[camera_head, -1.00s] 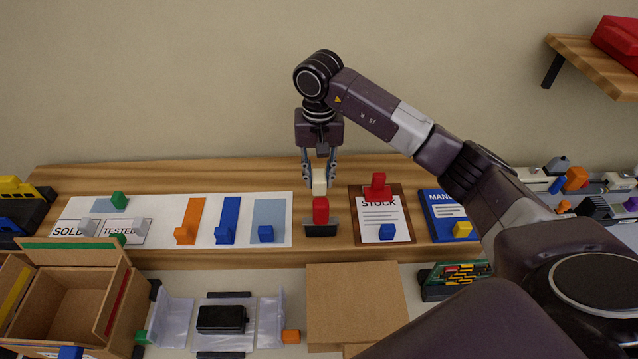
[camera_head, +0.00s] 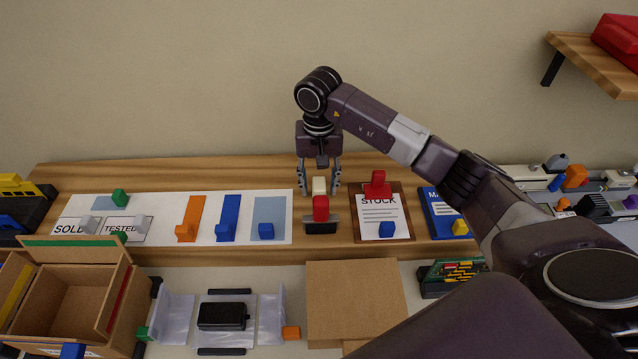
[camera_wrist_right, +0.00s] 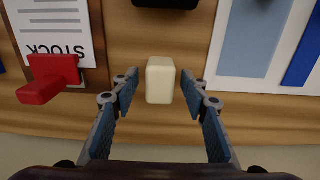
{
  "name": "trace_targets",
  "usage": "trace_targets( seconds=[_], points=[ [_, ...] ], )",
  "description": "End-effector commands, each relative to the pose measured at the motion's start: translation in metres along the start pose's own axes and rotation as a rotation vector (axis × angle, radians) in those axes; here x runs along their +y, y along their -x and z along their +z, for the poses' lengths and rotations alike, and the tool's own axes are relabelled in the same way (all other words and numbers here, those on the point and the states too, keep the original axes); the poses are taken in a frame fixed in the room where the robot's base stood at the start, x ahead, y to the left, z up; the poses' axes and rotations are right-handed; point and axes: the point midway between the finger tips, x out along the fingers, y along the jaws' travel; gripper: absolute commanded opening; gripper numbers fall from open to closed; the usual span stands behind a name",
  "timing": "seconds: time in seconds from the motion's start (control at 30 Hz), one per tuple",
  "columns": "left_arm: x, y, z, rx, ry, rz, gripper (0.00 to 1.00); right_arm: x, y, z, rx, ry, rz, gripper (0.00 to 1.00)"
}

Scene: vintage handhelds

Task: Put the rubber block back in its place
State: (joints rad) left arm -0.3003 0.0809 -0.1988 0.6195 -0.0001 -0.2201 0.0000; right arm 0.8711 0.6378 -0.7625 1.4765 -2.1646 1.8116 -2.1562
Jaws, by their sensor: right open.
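The rubber block appears to be the cream block (camera_head: 319,186) on the wooden shelf, just behind the red-handled black piece (camera_head: 320,208), which hides its lower part in the head view. In the right wrist view the cream block (camera_wrist_right: 160,80) is seen from above on bare wood. My right gripper (camera_head: 319,190) is open, with one finger on each side of the block. The wrist view shows a gap between the block and both fingers (camera_wrist_right: 159,88). My left gripper is not in view.
A stock clipboard (camera_head: 372,216) with a red clip is right of the block. A white mat (camera_head: 157,210) with coloured pieces lies to the left. Cardboard (camera_head: 353,295), an open wooden box (camera_head: 64,300) and a black handheld (camera_head: 222,316) are in front, below the shelf.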

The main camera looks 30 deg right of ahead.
Motion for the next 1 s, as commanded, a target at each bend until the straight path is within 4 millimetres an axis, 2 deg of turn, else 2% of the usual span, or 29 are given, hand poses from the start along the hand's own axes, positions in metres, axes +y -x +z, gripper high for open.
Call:
trace_targets(
  seconds=[0.13,0.23,0.5,0.7,0.83,1.0],
  points=[
    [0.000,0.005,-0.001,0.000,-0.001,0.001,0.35,0.000,0.005,0.000,0.000,0.000,-0.001,0.41],
    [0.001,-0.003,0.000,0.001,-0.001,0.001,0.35,-0.001,0.015,-0.002,0.004,0.001,-0.002,0.41],
    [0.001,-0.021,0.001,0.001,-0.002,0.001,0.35,-0.001,0.074,-0.002,0.006,0.001,-0.003,0.41],
    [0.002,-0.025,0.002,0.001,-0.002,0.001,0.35,0.000,0.109,-0.001,0.004,-0.001,0.000,0.41],
    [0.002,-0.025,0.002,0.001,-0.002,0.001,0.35,0.000,0.119,-0.001,0.002,-0.001,0.000,0.41],
    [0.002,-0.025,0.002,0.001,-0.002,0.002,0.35,0.000,0.123,0.000,-0.001,-0.001,0.000,0.41]
  ],
)
